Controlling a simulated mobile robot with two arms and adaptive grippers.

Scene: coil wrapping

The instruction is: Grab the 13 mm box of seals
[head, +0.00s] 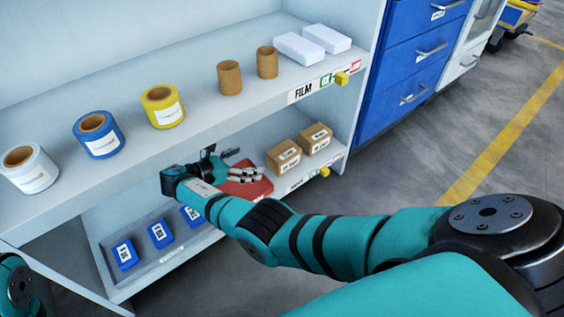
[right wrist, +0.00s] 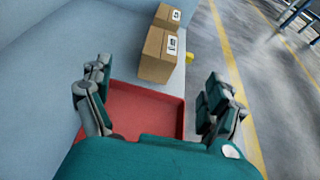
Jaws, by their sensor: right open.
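Two brown cardboard boxes with white labels stand on the lower shelf, the nearer-left one (head: 283,159) and the right one (head: 315,139). Their label text is too small to read, so I cannot tell which is 13 mm. Both show in the right wrist view, the nearer box (right wrist: 157,56) in front of the farther box (right wrist: 168,17). My right gripper (right wrist: 158,98) is open and empty, its fingers apart over a red tray (right wrist: 150,97) and short of the boxes. In the head view the right gripper (head: 240,164) is left of the boxes. My left gripper is out of view.
Several blue boxes (head: 160,234) lie in a lower-left bin. The upper shelf (head: 200,118) above my right arm carries film rolls, brown rolls (head: 229,78) and white boxes (head: 299,48). Yellow blocks (head: 342,78) sit on the shelf edges. A blue drawer cabinet (head: 405,60) stands right.

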